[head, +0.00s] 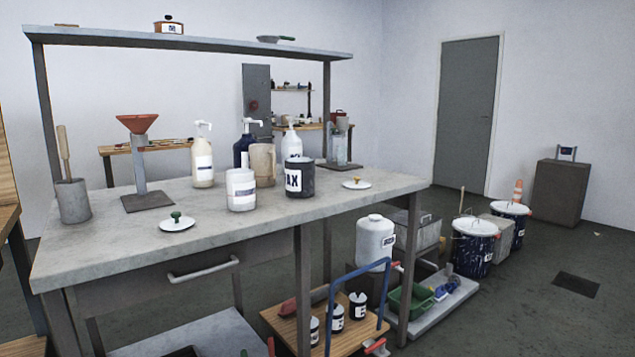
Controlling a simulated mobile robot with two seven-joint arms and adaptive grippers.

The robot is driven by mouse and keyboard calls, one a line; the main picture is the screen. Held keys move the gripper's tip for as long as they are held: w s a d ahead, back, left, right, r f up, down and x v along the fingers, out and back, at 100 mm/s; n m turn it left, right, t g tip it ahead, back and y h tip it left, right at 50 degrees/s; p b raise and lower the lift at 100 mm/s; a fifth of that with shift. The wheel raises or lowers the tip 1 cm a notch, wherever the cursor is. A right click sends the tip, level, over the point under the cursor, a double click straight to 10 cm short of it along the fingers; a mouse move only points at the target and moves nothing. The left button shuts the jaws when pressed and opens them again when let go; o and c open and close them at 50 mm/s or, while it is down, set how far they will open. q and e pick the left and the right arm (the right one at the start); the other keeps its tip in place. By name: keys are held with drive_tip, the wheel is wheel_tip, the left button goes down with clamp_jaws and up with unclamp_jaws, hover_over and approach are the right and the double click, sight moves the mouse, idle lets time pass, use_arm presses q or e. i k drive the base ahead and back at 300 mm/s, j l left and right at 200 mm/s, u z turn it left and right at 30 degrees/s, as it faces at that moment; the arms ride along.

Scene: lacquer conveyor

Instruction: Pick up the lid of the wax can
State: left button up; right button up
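A dark can (300,178) with a white label, its visible letters reading "AX", stands upright on the grey worktable (120,250). A white round lid with an orange-yellow knob (356,184) lies flat on the tabletop to the right of the dark can, apart from it. The frame does not show which lid belongs to the wax can. Neither of my grippers is in view.
Pump bottles (203,160), a beige jug (262,164), a red funnel on a stand (138,125) and a mortar (73,200) stand on the table. A shelf (190,42) spans above. A low cart with a blue handle (333,290) is below. The tabletop's front is mostly clear.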

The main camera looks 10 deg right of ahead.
sight(356, 185)
drive_tip(key=i+l+u, duration=0.1)
drive_tip(key=l, duration=0.25)
drive_tip(key=i+l+u, duration=0.15)
drive_tip(key=i+l, duration=0.15)
drive_tip(key=i+l+u, duration=0.1)
drive_tip(key=l, duration=0.35)
drive_tip(key=i+l, duration=0.2)
drive_tip(key=l, duration=0.15)
drive_tip(key=i+l, duration=0.15)
drive_tip(key=l, duration=0.2)
drive_tip(key=i+l+u, duration=0.1)
drive_tip(key=l, duration=0.25)
drive_tip(key=i+l, duration=0.25)
drive_tip(key=l, duration=0.15)
drive_tip(key=i+l, duration=0.15)
drive_tip(key=l, duration=0.2)
drive_tip(key=i+l, duration=0.2)
drive_tip(key=l, duration=0.2)
drive_tip(key=u, duration=0.05)
